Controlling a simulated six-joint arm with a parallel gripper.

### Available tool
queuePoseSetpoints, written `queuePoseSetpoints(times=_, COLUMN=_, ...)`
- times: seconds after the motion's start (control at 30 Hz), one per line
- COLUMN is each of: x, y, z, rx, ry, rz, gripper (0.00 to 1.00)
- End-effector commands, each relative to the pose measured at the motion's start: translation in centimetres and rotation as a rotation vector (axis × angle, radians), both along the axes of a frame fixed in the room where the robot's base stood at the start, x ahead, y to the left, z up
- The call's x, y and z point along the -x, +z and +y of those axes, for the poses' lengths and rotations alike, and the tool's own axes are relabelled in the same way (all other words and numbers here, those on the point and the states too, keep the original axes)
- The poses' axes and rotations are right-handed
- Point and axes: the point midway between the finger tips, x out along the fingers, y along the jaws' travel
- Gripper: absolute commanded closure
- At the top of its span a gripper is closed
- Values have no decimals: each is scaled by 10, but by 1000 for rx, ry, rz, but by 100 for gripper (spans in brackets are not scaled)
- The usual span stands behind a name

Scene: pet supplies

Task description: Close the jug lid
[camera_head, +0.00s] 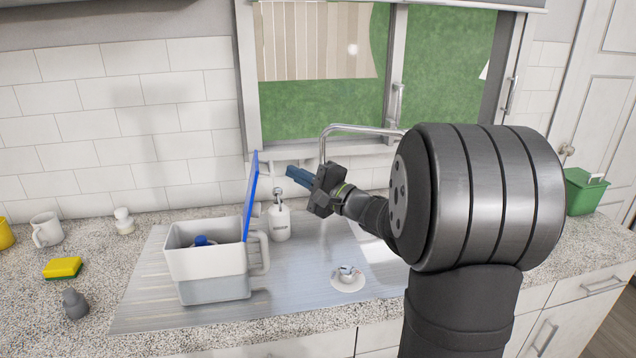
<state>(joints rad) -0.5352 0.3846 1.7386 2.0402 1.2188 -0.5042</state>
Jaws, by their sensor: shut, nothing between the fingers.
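The jug (212,276) is a white and grey box-shaped container with a handle on its right side. It stands upright on the metal sheet of the counter. Its blue lid (251,198) stands open, nearly upright, at the jug's right edge. A dark blue object (201,241) shows inside the jug. My gripper (290,174) is shut and empty, with blue fingers pointing left. In the picture it is to the right of the lid's upper part, with a visible gap. How far it is from the lid in depth I cannot tell.
A white soap bottle (280,222) stands behind the jug, below my gripper. A faucet (355,129) rises behind my arm. A small cup on a saucer (347,284) is to the right. A mug (46,230), yellow sponge (62,268) and grey figure (75,303) are left.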

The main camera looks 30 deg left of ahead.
Motion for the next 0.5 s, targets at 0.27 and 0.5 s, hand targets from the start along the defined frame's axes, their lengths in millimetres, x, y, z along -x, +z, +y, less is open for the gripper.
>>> queuePoseSetpoints(times=0.27, x=16, y=6, z=15, rx=0, ry=1, rz=0, gripper=100)
queuePoseSetpoints(times=0.5, x=16, y=6, z=15, rx=0, ry=0, rz=0, gripper=100)
